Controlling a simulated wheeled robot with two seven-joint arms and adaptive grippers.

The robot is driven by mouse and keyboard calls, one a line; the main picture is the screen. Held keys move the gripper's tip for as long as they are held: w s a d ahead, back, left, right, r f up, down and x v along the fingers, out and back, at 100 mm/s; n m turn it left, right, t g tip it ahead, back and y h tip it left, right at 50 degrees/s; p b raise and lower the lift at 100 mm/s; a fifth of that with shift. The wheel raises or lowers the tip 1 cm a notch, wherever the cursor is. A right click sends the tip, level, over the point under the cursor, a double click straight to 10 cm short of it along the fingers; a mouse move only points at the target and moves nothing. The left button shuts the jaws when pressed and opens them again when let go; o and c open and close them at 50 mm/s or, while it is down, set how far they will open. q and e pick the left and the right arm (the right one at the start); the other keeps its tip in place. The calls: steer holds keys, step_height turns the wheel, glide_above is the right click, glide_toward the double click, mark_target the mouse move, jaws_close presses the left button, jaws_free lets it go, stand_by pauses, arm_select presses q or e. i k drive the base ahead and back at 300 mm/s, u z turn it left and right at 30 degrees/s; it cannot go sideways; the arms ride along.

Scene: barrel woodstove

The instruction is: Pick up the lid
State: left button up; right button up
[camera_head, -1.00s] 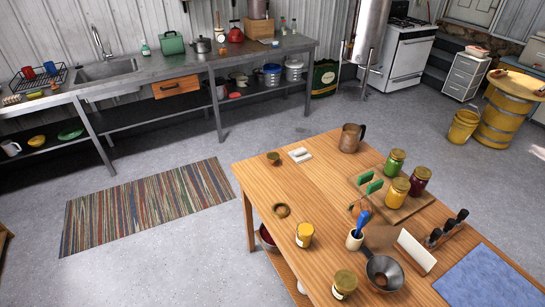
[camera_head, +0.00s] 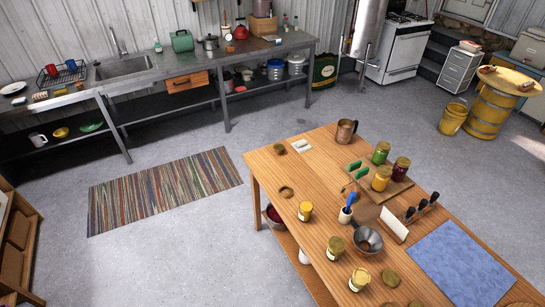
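A flat, round, brownish lid or ring (camera_head: 286,192) lies on the wooden table (camera_head: 318,170) near its left edge. A flat golden-brown disc that looks like a lid (camera_head: 390,278) lies near the front of the table, to the right of a yellow jar (camera_head: 359,279). Part of a similar disc (camera_head: 416,303) shows at the bottom edge. Other lids sit on closed jars, such as the green jar (camera_head: 381,153) and the dark red jar (camera_head: 401,169). Which lid is meant, I cannot tell. Neither of my grippers is in view.
A funnel (camera_head: 368,239), a copper mug (camera_head: 346,131), a tool holder (camera_head: 394,228) and a blue cloth (camera_head: 459,262) take up table space. A striped rug (camera_head: 164,191) lies left of the table.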

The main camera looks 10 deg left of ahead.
mark_target(278, 146)
steer(key=u, duration=1)
steer(key=i, duration=2.2)
steer(key=z, duration=0.7)
